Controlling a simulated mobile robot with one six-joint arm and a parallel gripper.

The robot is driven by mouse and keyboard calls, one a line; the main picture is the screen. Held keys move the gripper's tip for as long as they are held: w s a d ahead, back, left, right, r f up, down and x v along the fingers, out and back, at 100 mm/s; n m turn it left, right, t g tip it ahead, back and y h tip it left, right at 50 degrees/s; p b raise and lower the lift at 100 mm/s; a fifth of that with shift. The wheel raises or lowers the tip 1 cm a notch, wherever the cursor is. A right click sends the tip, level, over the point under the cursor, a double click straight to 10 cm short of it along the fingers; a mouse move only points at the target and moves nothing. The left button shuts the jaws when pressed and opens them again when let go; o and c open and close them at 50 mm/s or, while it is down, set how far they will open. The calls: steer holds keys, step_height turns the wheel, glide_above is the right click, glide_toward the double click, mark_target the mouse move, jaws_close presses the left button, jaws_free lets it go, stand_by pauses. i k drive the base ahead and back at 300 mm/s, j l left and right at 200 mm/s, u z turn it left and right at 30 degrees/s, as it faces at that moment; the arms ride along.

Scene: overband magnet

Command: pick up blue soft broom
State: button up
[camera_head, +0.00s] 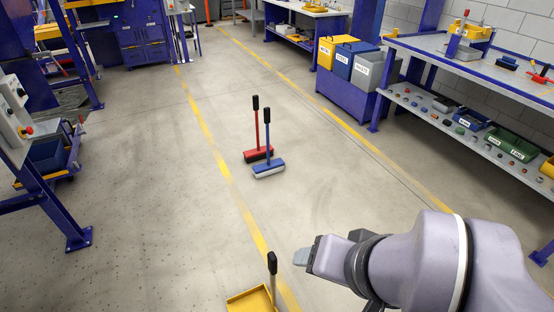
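The blue soft broom (268,167) stands upright on the grey floor near the middle of the view, with a blue head, pale bristles, a blue stick and a black grip on top. My gripper (302,257) is at the lower right, nearer to the camera and well apart from the broom. I see it from the side, with a grey fingertip pointing left. I cannot tell whether its fingers are open or shut. Nothing shows between them.
A red broom (258,154) stands close behind the blue one. A yellow dustpan (250,301) with a black-topped handle is at the bottom edge, left of my gripper. Workbenches and bins (351,65) line the right side; blue machine frames stand left. The floor between is clear.

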mark_target(261, 171)
steer(key=i+l, duration=0.2)
steer(key=i, duration=0.25)
steer(key=i+l, duration=0.25)
steer(key=i, duration=0.25)
steer(key=i+l, duration=0.2)
steer(key=i, duration=0.25)
steer(key=i+l, duration=0.2)
steer(key=i, duration=0.25)
steer(key=i+l, duration=0.25)
steer(key=i, duration=0.25)
steer(key=i+l, duration=0.2)
steer(key=i, duration=0.25)
steer(key=i+j, duration=0.15)
steer(key=j, duration=0.2)
steer(key=i+j, duration=0.15)
steer(key=j, duration=0.25)
steer(key=i+j, duration=0.2)
steer(key=j, duration=0.15)
steer(key=i+j+u, duration=0.1)
steer(key=j, duration=0.3)
